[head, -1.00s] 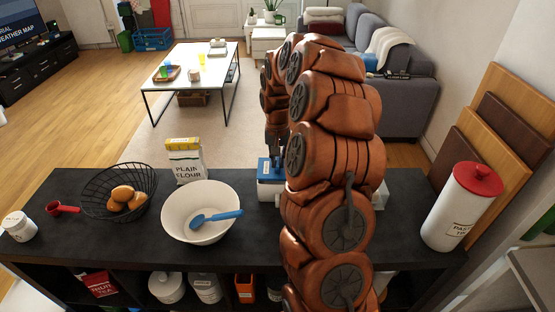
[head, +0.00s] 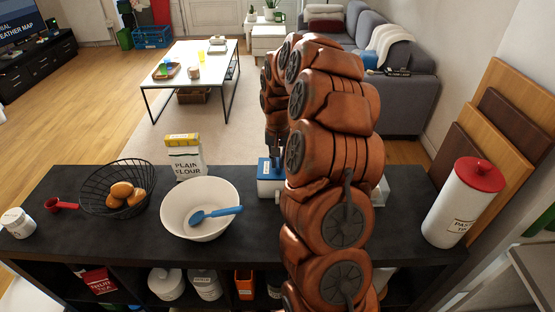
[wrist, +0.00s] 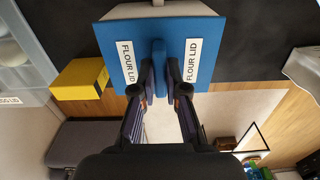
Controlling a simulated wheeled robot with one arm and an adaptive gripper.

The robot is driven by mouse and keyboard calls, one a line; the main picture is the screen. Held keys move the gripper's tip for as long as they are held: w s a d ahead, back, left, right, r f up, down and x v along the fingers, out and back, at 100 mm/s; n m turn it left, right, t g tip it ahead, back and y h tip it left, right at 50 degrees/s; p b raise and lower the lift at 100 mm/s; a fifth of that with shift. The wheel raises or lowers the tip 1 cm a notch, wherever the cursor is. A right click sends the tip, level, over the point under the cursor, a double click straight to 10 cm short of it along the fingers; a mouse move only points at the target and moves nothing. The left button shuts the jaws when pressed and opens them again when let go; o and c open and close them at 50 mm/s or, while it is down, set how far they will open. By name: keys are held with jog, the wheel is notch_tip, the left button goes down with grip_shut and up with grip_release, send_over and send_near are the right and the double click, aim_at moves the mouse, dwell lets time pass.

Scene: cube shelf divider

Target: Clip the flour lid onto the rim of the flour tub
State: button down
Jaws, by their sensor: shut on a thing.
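The blue flour lid (wrist: 116,50) fills the upper middle of the wrist view, with two white FLOUR LID labels. My gripper (wrist: 160,75) is shut on its raised blue handle. In the head view the lid (head: 266,167) lies over the pale flour tub (head: 270,188) on the dark shelf top, partly behind my arm. The lid looks about level and lined up with the tub. A pale edge shows beyond the lid at the top of the wrist view. I cannot tell whether the lid is clipped on the rim or only resting there.
A white bowl (head: 177,218) with a blue spoon (head: 218,213), a wire basket (head: 97,191) and a flour bag (head: 187,163) stand left of the tub. A yellow block (wrist: 80,79) and clear container (wrist: 22,50) are close in the wrist view. A red-lidded canister (head: 457,212) stands right.

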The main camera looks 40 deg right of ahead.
aim_at(277, 162)
jog(key=shift+f, duration=0.2)
jog(key=c, duration=1.1)
grip_release()
jog(key=shift+r, duration=0.15)
jog(key=shift+r, duration=2.4)
notch_tip(277, 162, up, 12)
jog(key=shift+a, duration=0.1)
